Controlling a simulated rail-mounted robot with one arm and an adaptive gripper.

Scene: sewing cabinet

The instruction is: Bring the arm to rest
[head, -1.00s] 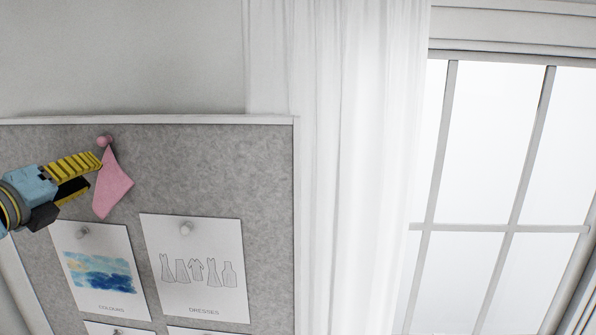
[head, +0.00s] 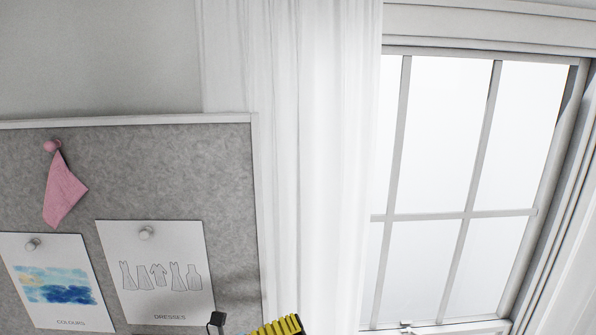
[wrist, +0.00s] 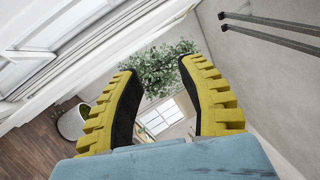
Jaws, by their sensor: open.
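My gripper (wrist: 160,95) is open and empty in the wrist view, its two yellow ribbed fingers with dark pads set well apart. In the head view only a part of my gripper (head: 277,326) shows at the bottom edge, below and right of the pinboard. The pink cloth (head: 63,188) hangs from a pink pin (head: 52,146) at the pinboard's upper left. My gripper is clear of it.
The grey pinboard (head: 165,165) holds a "COLOURS" sheet (head: 58,290) and a "DRESSES" sheet (head: 155,285). A white curtain (head: 300,180) and a window (head: 440,140) are to the right. The wrist view shows a leafy plant (wrist: 160,68) and dark bars (wrist: 270,25).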

